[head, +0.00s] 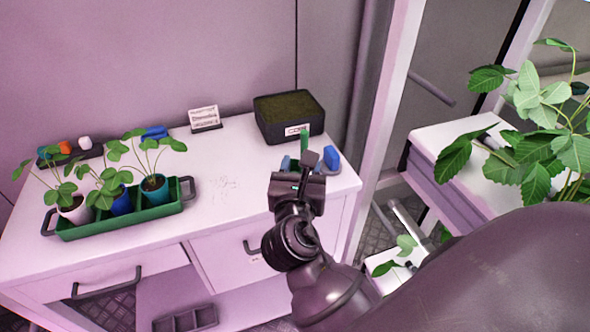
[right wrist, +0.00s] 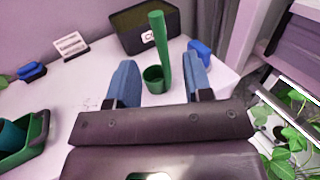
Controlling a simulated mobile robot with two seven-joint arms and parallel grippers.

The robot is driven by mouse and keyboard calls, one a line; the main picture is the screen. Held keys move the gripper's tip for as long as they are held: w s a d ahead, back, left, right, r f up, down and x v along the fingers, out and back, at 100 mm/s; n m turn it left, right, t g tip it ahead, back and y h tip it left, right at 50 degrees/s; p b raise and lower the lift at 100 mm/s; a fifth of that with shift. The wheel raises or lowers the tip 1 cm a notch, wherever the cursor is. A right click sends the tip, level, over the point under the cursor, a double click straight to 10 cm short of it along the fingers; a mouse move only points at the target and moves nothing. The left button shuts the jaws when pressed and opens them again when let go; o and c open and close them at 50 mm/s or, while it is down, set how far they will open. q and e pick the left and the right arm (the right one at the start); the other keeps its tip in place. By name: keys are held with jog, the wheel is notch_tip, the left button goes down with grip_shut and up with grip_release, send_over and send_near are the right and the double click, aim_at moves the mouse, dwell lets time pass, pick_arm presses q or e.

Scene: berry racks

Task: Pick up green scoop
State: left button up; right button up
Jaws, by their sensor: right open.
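The green scoop (right wrist: 159,52) stands upright on the white counter in the right wrist view, with a cup-like bottom and a tall flat handle. In the head view only its handle (head: 304,143) shows above my right gripper (head: 306,163), which hides the rest. In the right wrist view my right gripper (right wrist: 160,84) is open, its two blue fingers apart. The scoop shows between and beyond the fingers; I cannot tell whether they touch it. My left gripper is not in view.
A black soil box (head: 289,117) stands behind the scoop, and a blue object (head: 331,158) lies to its right. A green tray (head: 118,217) with several potted seedlings is at left. A small sign (head: 204,118) stands at the back. A leafy rack (head: 440,140) is at right.

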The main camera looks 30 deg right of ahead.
aim_at(304, 142)
jog(key=x, duration=0.4)
jog(key=shift+w+d, duration=0.2)
jog(key=shift+w, duration=0.05)
jog(key=x, duration=0.5)
jog(key=shift+w+r, duration=0.1)
jog(key=shift+r, duration=0.1)
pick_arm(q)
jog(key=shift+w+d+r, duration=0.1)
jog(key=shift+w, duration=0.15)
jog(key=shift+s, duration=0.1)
pick_arm(e)
jog(key=shift+c, duration=0.3)
